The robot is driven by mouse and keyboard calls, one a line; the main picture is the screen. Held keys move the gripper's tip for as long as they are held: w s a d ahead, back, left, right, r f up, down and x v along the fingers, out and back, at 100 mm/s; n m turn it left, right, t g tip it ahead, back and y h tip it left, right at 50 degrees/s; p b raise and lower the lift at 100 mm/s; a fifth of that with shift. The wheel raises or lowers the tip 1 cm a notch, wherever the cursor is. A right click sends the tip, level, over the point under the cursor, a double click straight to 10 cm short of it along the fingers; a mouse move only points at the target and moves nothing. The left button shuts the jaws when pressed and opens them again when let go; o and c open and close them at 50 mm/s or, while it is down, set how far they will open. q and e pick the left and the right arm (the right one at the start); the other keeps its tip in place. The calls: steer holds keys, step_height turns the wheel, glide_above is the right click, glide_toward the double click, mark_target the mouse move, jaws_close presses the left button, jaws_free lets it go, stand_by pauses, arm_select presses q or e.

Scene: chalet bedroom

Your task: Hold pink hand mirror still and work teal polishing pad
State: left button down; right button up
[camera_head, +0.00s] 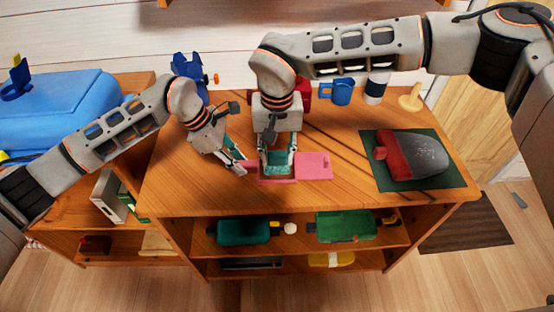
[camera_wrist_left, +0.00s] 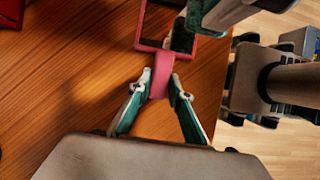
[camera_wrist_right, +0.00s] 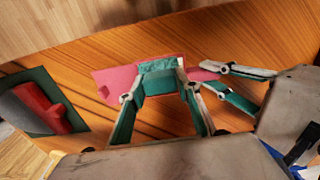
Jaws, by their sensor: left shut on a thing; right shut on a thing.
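The pink hand mirror (camera_head: 294,181) lies on the wooden cabinet top near its front edge, with a flat pink panel (camera_head: 314,166) at its right. My left gripper (camera_head: 241,167) is shut on the mirror's handle; the pink handle (camera_wrist_left: 160,76) shows between its fingers in the left wrist view. My right gripper (camera_head: 277,158) comes from above and is shut on the teal polishing pad (camera_wrist_right: 160,67). The pad is over the mirror's face and hides part of it. I cannot tell whether the pad touches the glass.
A red and grey object (camera_head: 420,156) lies on a dark green mat (camera_head: 376,176) at the right. A blue mug (camera_head: 341,93), a dark-banded cup (camera_head: 376,88) and a wooden stand (camera_head: 411,98) are at the back. The front edge is close to the mirror.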

steer(key=shift+r, duration=1.95)
arm_select(q)
steer(key=c, duration=1.8)
jaws_free()
steer(key=shift+o, duration=0.2)
steer(key=shift+r, duration=0.1)
steer(key=v, duration=1.1)
steer(key=shift+a+r, duration=0.2)
steer(key=shift+r, duration=0.1)
